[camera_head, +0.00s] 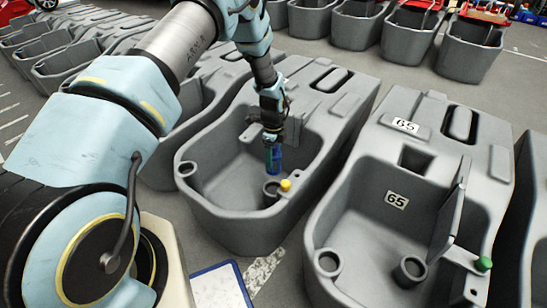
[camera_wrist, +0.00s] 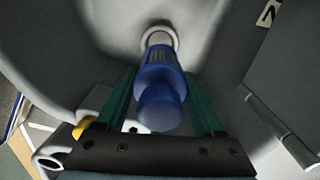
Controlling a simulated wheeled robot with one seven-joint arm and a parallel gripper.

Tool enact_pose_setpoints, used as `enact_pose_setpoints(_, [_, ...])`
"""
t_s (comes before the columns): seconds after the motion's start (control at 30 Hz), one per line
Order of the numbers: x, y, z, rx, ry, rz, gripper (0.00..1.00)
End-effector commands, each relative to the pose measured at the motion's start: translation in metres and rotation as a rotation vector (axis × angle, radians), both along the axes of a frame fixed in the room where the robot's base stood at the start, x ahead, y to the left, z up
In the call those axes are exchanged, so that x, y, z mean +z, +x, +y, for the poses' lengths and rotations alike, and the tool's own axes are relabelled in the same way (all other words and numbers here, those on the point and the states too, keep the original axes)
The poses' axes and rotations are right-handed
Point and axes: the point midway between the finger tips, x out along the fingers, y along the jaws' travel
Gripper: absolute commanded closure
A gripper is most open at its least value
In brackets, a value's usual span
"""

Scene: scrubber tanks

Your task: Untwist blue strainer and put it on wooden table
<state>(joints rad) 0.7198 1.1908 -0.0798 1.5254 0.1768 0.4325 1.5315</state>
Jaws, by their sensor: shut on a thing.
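The blue strainer (camera_head: 273,163) is inside the middle grey tank (camera_head: 228,225), seen upright below my wrist in the head view. In the wrist view the strainer (camera_wrist: 160,75) is a blue cylinder with a slotted body and a rounded end towards the camera. Its far end meets a pale round fitting (camera_wrist: 158,34); I cannot tell whether it is still threaded there. My gripper (camera_wrist: 160,78) has its two green fingers on either side of the strainer and is shut on it. In the head view my gripper (camera_head: 272,150) reaches down into the tank. No wooden table is clearly seen.
Another grey tank (camera_head: 400,205) marked 65 stands at the right, with a raised flap (camera_head: 449,215) and green knob (camera_head: 483,264). A blue-edged white panel (camera_head: 218,287) lies at the front.

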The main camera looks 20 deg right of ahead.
Motion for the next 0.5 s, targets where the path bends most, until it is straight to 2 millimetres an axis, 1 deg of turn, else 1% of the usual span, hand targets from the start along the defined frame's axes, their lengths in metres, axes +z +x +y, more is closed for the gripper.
enact_pose_setpoints(0.03, [0.0070, 0.0002, -0.0001, 0.000, -0.001, -0.001, 0.97])
enact_pose_setpoints(0.1, [0.0103, 0.0002, -0.0001, 0.000, -0.001, -0.001, 0.97])
enact_pose_setpoints(0.5, [0.0123, 0.0003, -0.0002, 0.000, 0.000, 0.000, 0.97])
